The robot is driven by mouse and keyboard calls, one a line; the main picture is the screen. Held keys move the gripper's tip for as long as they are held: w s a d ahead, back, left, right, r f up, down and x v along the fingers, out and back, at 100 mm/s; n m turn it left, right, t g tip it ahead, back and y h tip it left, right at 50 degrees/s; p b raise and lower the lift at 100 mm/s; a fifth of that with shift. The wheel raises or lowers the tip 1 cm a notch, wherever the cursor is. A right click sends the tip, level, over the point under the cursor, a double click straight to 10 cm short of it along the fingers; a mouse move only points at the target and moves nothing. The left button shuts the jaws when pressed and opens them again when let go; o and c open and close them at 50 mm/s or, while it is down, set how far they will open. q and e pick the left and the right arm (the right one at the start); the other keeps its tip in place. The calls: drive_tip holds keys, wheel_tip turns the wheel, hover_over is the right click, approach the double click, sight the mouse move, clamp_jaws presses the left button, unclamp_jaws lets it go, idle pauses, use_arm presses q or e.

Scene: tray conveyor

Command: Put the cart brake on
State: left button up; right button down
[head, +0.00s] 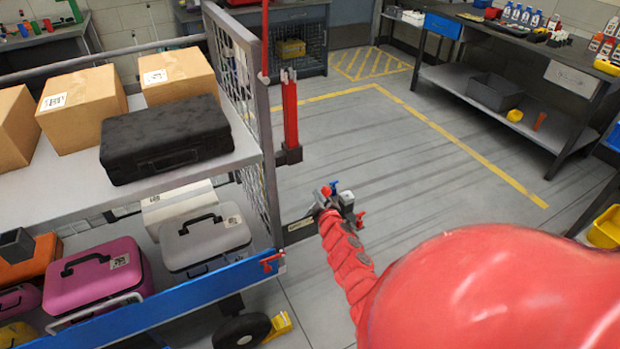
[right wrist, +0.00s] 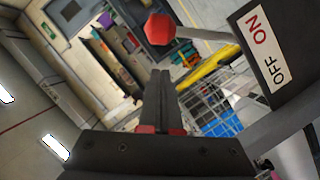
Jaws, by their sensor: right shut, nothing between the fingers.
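The cart (head: 208,312) stands at the left of the head view, loaded on two shelves. A dark plate with a pale label (head: 300,225) is at its right end. In the right wrist view a black box carries a white ON/OFF label (right wrist: 264,49). A grey lever rod (right wrist: 208,34) reaches left from near it to a red knob (right wrist: 160,27). My right gripper (head: 330,190) is beside the cart's right end, close to the plate. In the right wrist view its fingers (right wrist: 160,78) are shut and empty, with the knob just beyond their tips. My left gripper is out of view.
A mesh side and a red post (head: 290,110) rise at the cart's right end. A wheel (head: 242,332) shows below, with a yellow part (head: 278,326) beside it. A workbench (head: 500,90) stands at the upper right. The floor between is clear.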

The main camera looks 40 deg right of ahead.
sight(326, 192)
drive_tip(key=d, duration=0.1)
drive_tip(key=d+f+p, duration=0.1)
drive_tip(key=d+m+p, duration=0.1)
drive_tip(key=shift+s+f, duration=0.25)
drive_tip(key=shift+s, duration=0.1)
drive_tip(key=shift+s+d+f, duration=0.2)
drive_tip(key=shift+s+d+f, duration=0.1)
drive_tip(key=shift+s, duration=0.15)
idle(0.3)
